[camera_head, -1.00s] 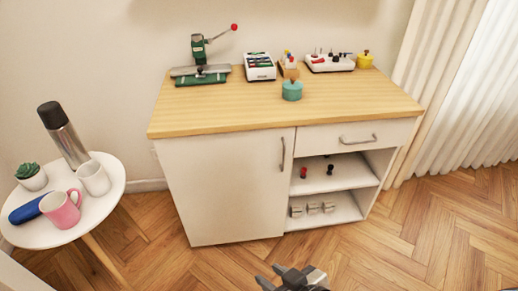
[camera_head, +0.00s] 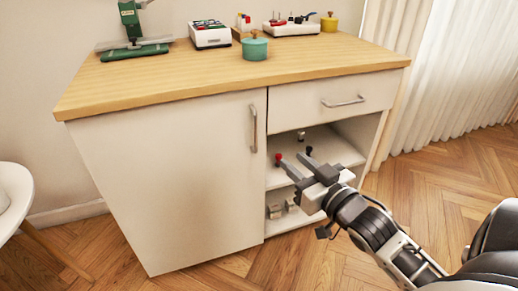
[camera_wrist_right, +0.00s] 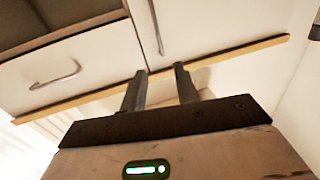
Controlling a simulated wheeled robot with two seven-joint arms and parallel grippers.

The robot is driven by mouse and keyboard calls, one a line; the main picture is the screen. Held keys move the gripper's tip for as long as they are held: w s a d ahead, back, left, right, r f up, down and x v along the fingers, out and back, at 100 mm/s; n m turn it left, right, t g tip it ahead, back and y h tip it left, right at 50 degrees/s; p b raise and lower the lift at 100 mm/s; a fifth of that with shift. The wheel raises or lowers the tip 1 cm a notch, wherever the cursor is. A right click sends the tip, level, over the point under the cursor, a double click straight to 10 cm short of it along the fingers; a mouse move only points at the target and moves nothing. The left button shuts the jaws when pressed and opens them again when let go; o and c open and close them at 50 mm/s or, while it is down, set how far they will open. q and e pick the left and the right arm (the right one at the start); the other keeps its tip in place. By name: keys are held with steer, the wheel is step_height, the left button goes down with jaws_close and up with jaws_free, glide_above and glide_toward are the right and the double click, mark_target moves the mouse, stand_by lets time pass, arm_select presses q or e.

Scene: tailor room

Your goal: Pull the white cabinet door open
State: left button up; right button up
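The white cabinet door (camera_head: 170,175) is on the left of the cabinet front and looks shut. Its vertical metal handle (camera_head: 254,128) is near the door's right edge. My right gripper (camera_head: 292,160) is in front of the open shelves, right of and below the handle, its two fingers apart and nothing between them. In the right wrist view the open fingers (camera_wrist_right: 160,75) point toward the cabinet, and the door handle (camera_wrist_right: 156,27) shows beyond them, apart from them. My left gripper is not in view.
A drawer (camera_head: 330,102) with a metal handle (camera_head: 343,101) is above the open shelves. The wooden top (camera_head: 180,82) carries a green press (camera_head: 135,30), a teal pot (camera_head: 255,48) and small boxes. The floor in front is clear.

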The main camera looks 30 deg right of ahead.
mark_target(256, 127)
arm_select(q)
steer(key=b, duration=0.2)
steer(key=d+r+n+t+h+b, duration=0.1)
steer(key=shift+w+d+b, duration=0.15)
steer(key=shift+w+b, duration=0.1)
steer(key=shift+b, duration=0.15)
arm_select(e)
steer(key=w, duration=1.6)
steer(key=shift+d+r, duration=0.1)
steer(key=shift+d, duration=0.3)
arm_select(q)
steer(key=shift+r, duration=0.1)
arm_select(e)
steer(key=shift+s, duration=0.1)
jaws_close()
